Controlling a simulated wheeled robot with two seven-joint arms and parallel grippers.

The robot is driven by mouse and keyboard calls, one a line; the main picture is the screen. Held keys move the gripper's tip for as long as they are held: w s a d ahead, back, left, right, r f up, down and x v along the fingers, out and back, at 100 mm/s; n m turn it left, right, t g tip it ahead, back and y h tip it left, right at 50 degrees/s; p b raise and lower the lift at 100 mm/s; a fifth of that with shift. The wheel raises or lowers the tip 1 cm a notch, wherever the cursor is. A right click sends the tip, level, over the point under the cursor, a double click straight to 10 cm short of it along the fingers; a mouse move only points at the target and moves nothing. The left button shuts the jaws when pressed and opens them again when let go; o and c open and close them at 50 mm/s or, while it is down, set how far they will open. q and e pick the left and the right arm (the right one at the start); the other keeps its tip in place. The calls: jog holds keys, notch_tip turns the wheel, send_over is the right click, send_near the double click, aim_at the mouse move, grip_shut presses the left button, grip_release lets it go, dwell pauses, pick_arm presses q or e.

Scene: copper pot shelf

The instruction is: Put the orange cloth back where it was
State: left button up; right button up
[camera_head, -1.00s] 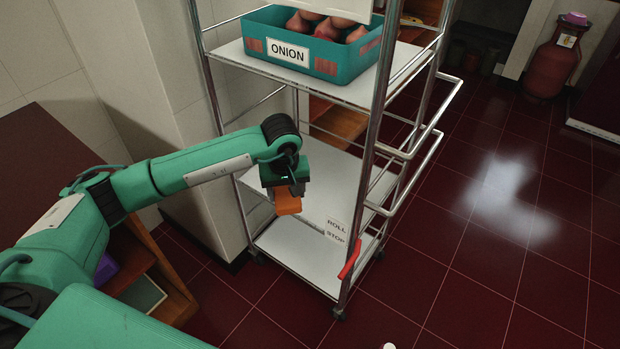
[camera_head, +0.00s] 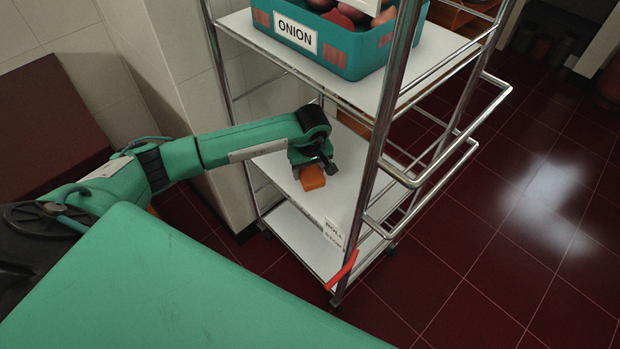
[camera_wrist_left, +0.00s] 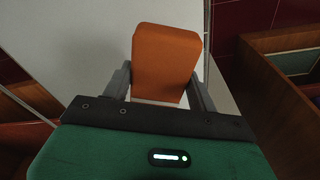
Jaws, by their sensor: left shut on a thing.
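The orange cloth (camera_head: 313,178) looks like a small folded block. My left gripper (camera_head: 311,166) is shut on it, over the middle shelf (camera_head: 345,190) of the metal trolley. In the left wrist view the cloth (camera_wrist_left: 166,62) sits between the two grey fingers of the gripper (camera_wrist_left: 160,88), with the pale shelf (camera_wrist_left: 75,45) behind it. I cannot tell whether the cloth touches the shelf. My right gripper is not in view.
A teal onion crate (camera_head: 345,55) stands on the shelf above. A chrome trolley post (camera_head: 385,130) rises right of my gripper. A red lever (camera_head: 342,270) and a sign (camera_head: 333,233) are at the trolley's near corner. Dark red floor is open on the right.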

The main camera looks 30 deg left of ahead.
aim_at(309, 178)
pick_arm(q)
jog(key=shift+f, duration=0.95)
notch_tip(309, 178, down, 2)
jog(key=shift+f, duration=0.4)
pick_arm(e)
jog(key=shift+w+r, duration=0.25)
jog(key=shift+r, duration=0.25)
pick_arm(q)
jog(key=shift+f, duration=0.15)
jog(key=o, duration=0.9)
jog(key=shift+o, duration=0.2)
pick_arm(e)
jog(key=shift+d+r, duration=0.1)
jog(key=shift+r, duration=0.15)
